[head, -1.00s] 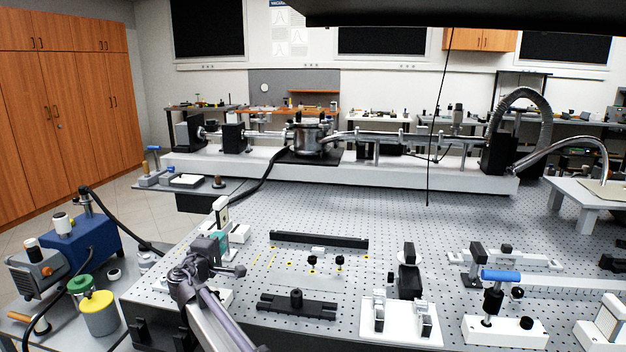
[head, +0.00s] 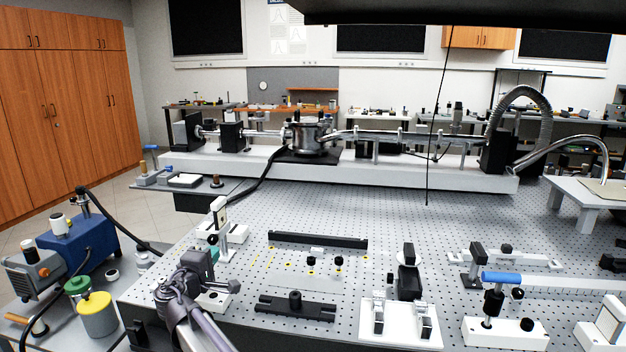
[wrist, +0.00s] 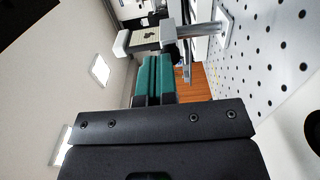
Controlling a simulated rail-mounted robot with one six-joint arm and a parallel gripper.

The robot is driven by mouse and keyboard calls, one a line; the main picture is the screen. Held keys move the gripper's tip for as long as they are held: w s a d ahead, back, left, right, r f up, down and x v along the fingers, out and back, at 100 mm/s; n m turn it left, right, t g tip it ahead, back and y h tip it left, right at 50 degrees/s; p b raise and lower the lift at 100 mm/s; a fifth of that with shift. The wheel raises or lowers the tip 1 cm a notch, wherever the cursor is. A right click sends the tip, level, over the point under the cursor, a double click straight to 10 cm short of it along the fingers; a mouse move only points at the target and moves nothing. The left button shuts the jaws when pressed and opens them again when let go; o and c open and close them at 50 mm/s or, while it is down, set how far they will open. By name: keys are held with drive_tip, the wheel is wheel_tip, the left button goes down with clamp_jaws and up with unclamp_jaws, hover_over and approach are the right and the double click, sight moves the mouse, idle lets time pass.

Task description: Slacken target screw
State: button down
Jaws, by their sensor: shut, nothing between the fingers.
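No screw is marked out clearly as the target. My gripper (head: 214,253) is at the left of the perforated table, just in front of an upright mount (head: 220,212) with a pale plate. In the wrist view, its teal fingers (wrist: 153,65) are shut together and empty. Beyond the fingertips there, a grey metal bar and post (wrist: 196,31) stand on the table, with a pale rounded block (wrist: 140,41) beside them. Small dark knobbed pieces (head: 311,263) stand by yellow-marked holes to the right of my gripper.
A black bar (head: 318,242) and a black clamp with a knob (head: 295,305) lie on the table (head: 400,215). White-based mounts, one with a blue handle (head: 501,278), stand front right. A pump and a yellow-lidded container (head: 97,312) are at left.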

sight(213, 239)
drive_tip(key=shift+s+a+f+b, duration=0.25)
drive_tip(key=shift+s+f+b, duration=0.05)
drive_tip(key=shift+f+b, duration=0.15)
drive_tip(key=shift+s+a+f+b, duration=0.25)
drive_tip(key=shift+f+b, duration=0.15)
drive_tip(key=shift+r, duration=0.25)
drive_tip(key=w, duration=0.4)
drive_tip(key=w+d, duration=0.1)
drive_tip(key=w, duration=0.1)
drive_tip(key=shift+w, duration=0.2)
drive_tip(key=shift+w+r, duration=0.1)
drive_tip(key=shift+r, duration=0.1)
